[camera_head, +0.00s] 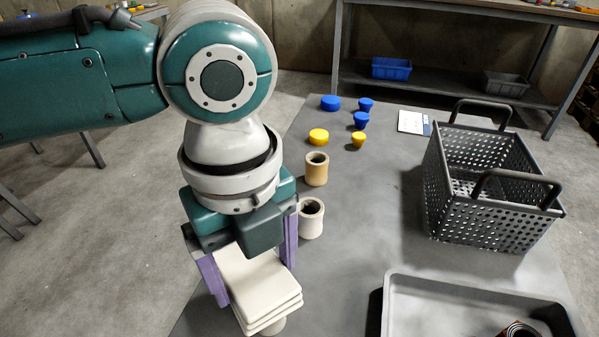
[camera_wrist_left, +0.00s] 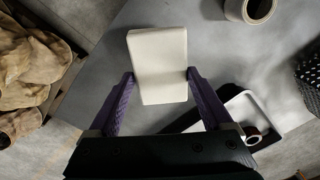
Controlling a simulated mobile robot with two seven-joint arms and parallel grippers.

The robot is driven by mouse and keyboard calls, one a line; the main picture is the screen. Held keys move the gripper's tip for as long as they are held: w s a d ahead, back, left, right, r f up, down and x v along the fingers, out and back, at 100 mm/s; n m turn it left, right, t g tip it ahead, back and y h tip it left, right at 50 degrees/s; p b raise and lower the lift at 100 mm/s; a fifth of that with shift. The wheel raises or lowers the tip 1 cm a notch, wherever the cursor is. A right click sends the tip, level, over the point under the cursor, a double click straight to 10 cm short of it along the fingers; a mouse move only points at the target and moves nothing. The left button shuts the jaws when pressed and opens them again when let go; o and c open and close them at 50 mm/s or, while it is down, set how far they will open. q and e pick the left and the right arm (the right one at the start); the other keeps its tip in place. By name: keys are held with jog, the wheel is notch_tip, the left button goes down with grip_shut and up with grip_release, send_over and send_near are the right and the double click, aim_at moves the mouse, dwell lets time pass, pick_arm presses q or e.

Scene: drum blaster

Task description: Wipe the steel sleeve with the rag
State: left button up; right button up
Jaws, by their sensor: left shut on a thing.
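My left gripper (camera_head: 252,264) is shut on the rag (camera_head: 258,287), a cream, folded, layered pad between its purple fingers. The rag also shows in the left wrist view (camera_wrist_left: 158,55), between the fingertips. A pale rounded piece (camera_head: 272,327) shows just under the rag's lower edge; the rag hides the rest, and I cannot tell whether they touch. Two hollow sleeves stand upright on the table behind the gripper: a tan one (camera_head: 316,170) and a paler one (camera_head: 311,220). I cannot tell which is the steel sleeve. My right gripper is not in view.
A perforated dark basket (camera_head: 495,215) with two handles stands at the right. A grey tray (camera_head: 395,300) at front right holds a striped roll (camera_head: 520,330). Blue (camera_head: 331,103) and yellow (camera_head: 318,136) caps and a white card (camera_head: 411,122) lie at the back. The table's middle is clear.

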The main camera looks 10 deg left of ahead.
aim_at(276, 310)
pick_arm(q)
jog(key=shift+s+d+r+p, duration=0.15)
jog(key=shift+s+d+p, duration=0.2)
jog(key=shift+p, duration=0.15)
jog(key=shift+s+d+p, duration=0.9)
jog(key=shift+s+d, duration=0.3)
jog(key=shift+d, duration=0.1)
jog(key=shift+w+a, duration=1.55)
jog(key=shift+a, duration=0.15)
